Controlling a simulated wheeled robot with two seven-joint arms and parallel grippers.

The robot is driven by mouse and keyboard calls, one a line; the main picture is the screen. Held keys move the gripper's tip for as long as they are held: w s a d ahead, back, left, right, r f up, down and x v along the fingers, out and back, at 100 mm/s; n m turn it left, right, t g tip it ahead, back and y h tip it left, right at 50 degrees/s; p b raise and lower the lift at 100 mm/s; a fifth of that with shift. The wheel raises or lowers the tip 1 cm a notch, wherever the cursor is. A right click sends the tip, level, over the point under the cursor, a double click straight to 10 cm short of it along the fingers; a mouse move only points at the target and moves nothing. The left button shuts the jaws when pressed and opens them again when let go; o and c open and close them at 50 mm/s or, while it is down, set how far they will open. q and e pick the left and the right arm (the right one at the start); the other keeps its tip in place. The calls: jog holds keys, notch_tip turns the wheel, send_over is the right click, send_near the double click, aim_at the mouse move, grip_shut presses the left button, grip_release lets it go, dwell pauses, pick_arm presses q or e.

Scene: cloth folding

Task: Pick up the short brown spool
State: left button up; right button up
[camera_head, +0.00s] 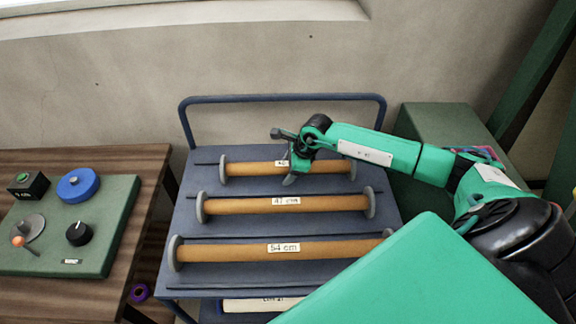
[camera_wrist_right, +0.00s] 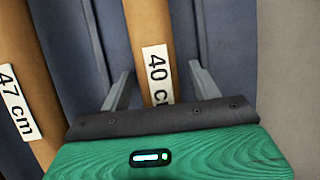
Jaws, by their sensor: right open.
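The short brown spool (camera_head: 246,168) lies in the back row of the blue-grey cart (camera_head: 276,221), with grey end discs and a white label. In the right wrist view the spool (camera_wrist_right: 148,30) carries a label that starts with "40 c". My right gripper (camera_head: 283,158) is over the middle of this spool. In the right wrist view its open fingers (camera_wrist_right: 158,88) stand one on each side of the spool, at the label, which the gripper body partly covers. I cannot tell whether the fingers touch it. My left gripper is not in view.
A 47 cm spool (camera_head: 240,205) and a 54 cm spool (camera_head: 230,252) lie in front of the short one. The cart's handle rail (camera_head: 280,97) rises behind. A wooden table (camera_head: 150,190) with a green control panel (camera_head: 110,235) is at left. A green box (camera_head: 440,125) stands at right.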

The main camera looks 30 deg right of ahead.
jog(key=c, duration=1.2)
